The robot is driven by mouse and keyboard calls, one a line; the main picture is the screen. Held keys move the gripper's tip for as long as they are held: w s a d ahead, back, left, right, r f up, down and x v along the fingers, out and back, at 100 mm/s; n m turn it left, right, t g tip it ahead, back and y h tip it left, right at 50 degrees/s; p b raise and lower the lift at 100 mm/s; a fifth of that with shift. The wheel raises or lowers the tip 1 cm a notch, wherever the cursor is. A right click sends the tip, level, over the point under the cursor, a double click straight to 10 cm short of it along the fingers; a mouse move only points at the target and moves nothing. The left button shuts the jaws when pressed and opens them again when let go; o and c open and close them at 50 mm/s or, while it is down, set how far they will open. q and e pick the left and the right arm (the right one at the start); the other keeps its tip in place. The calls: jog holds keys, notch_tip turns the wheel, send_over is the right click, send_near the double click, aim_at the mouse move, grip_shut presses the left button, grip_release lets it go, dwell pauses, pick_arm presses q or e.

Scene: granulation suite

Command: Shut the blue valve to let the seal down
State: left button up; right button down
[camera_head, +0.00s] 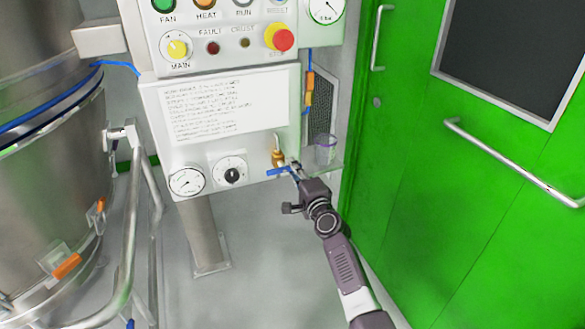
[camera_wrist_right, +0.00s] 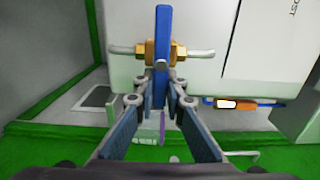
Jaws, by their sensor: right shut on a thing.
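The blue valve has a brass body (camera_head: 278,158) on a thin pipe at the lower right of the white control panel. Its blue lever (camera_head: 277,172) lies roughly level in the head view, across the pipe. In the right wrist view the lever (camera_wrist_right: 163,28) stands upright in the picture, square across the pipe and brass body (camera_wrist_right: 147,52). My right gripper (camera_head: 293,171) is shut on the lever; its fingertips (camera_wrist_right: 161,88) sit on both sides of it, just below the body. My left gripper is not in view. The seal cannot be clearly made out.
A clear cup with a purple rim (camera_head: 326,145) stands on a small shelf close to my right gripper. A steel vessel (camera_head: 50,190) is at left, green doors (camera_head: 420,180) at right.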

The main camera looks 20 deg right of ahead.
jog(key=shift+f, duration=0.1)
jog(key=c, duration=2)
grip_release()
jog(key=shift+o, duration=0.2)
jog(key=s, duration=1.2)
jog(key=shift+d, duration=0.25)
